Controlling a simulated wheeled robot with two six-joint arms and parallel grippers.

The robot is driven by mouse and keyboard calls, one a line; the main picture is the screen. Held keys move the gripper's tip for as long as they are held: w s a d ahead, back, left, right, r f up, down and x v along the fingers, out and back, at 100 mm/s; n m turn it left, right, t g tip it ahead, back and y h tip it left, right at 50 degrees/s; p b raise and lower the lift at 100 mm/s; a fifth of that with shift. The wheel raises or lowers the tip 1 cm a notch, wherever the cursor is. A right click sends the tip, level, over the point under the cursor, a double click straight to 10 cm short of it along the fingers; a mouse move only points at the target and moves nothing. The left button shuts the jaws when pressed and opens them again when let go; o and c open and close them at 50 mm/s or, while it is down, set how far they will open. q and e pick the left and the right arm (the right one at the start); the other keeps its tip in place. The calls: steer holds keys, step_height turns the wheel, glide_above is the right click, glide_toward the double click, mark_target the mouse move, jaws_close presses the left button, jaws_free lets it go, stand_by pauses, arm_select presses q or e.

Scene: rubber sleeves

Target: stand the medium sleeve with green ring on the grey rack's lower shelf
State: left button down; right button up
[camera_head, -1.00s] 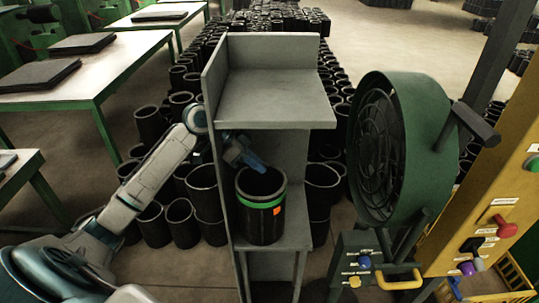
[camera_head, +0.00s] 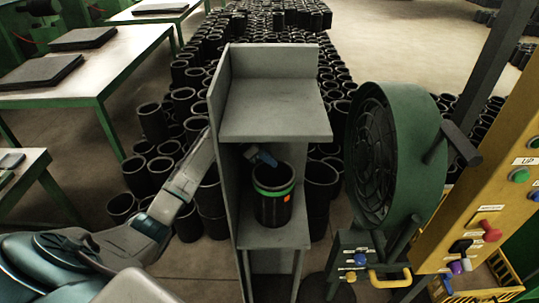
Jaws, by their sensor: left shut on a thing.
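The black sleeve with a green ring (camera_head: 274,190) and a small orange mark is upright over the grey rack's lower shelf (camera_head: 253,240), between the side panel and the open right side. Its base looks at or very close to the shelf; I cannot tell whether it touches. My left gripper (camera_head: 265,157) reaches in from the left behind the side panel and is shut on the sleeve's far rim. Its fingertips are partly hidden by the rim. The grey rack (camera_head: 275,108) has an empty upper shelf. My right gripper is out of view.
A green fan (camera_head: 420,150) stands close to the rack's right side. A yellow control panel (camera_head: 490,200) is at the far right. Many plain black sleeves (camera_head: 150,122) crowd the floor behind and left of the rack. Green-framed tables (camera_head: 85,75) stand at the left.

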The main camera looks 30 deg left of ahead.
arm_select(q)
steer(key=shift+f, duration=0.1)
steer(key=c, duration=1.7)
jaws_free()
steer(key=shift+o, duration=1)
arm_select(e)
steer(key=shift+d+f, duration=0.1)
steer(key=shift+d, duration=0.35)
